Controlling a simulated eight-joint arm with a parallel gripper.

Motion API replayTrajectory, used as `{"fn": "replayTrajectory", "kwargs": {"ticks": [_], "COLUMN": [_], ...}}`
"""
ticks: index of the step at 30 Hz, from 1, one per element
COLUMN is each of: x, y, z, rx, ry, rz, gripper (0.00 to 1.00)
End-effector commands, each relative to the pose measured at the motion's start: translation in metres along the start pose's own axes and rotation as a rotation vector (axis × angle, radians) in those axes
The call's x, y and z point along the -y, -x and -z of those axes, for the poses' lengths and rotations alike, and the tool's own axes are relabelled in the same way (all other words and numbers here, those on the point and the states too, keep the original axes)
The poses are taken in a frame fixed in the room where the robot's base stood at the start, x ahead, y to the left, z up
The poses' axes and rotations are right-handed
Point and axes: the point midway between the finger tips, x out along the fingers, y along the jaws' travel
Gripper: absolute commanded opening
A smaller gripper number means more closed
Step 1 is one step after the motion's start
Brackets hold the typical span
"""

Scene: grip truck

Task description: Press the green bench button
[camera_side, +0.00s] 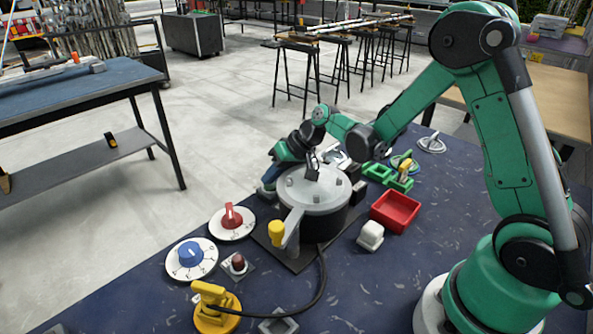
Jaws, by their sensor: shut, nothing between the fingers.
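My gripper (312,174) is small and dark in this view, shut and empty. It points down at the far part of a round grey-topped drum (314,190); I cannot tell whether it touches the top. No green button can be made out clearly. Green parts (378,172) lie on the blue bench (365,285) to the right of the gripper, beyond a red tray, and I cannot tell whether one is a button. The area just behind the drum is partly hidden by my wrist and the drum.
A yellow-knobbed lever (277,232) stands at the drum's front. Red (232,219) and blue (190,255) dials, a dark red button (238,262) and a yellow device (212,300) sit left. A red tray (396,209) and white block (370,235) sit right. A black cable crosses the front.

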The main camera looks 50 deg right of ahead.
Motion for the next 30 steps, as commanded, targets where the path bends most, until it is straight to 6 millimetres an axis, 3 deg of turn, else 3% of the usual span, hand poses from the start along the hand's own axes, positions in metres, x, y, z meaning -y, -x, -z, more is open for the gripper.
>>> {"fn": "replayTrajectory", "kwargs": {"ticks": [13, 30], "x": [-0.0022, -0.0012], "y": [-0.0072, -0.0014], "z": [-0.0029, 0.0005], "rx": [-0.007, -0.007], "ry": [0.039, 0.036], "rz": [-0.015, -0.017], "gripper": [0.00, 0.00]}}
